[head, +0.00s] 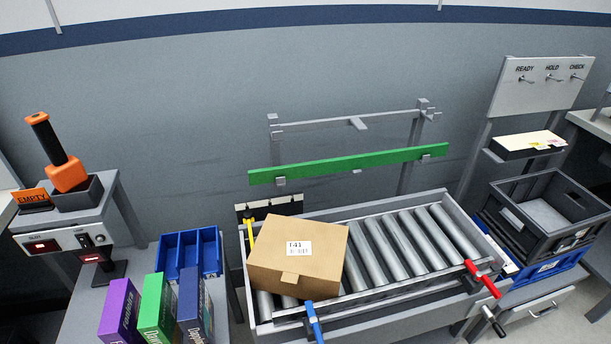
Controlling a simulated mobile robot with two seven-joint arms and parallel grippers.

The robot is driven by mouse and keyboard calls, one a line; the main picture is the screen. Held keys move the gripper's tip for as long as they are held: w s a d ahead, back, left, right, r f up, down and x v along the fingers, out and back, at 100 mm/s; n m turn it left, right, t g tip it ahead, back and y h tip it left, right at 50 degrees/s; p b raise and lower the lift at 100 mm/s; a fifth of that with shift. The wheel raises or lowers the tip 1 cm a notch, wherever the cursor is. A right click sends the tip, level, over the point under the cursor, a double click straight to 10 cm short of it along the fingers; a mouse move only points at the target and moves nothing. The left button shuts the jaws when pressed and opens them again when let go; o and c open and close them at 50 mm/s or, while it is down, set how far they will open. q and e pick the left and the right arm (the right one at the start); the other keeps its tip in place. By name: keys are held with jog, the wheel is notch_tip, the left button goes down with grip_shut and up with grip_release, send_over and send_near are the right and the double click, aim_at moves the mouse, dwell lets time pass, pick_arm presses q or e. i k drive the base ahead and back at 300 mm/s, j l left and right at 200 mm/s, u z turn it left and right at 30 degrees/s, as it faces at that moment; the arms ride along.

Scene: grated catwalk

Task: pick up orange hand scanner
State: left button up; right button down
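The orange hand scanner (67,172) stands tilted in a dark grey holder (88,198) at the left, with its black handle (46,138) pointing up and to the left. The holder sits on top of a light grey box-like unit (70,236) with small red displays. Neither of my grippers shows in the head view.
Purple, green and blue boxes (158,304) and a blue bin (190,252) stand below the scanner. An orange EMPTY sign (31,199) is beside the holder. A grey crate (548,213) is at right.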

aim_at(66, 173)
jog(key=u, duration=1.5)
jog(key=i+j+z, duration=0.1)
jog(key=j, duration=0.15)
jog(key=i+j, duration=0.1)
jog(key=j, duration=0.15)
jog(key=z, duration=0.05)
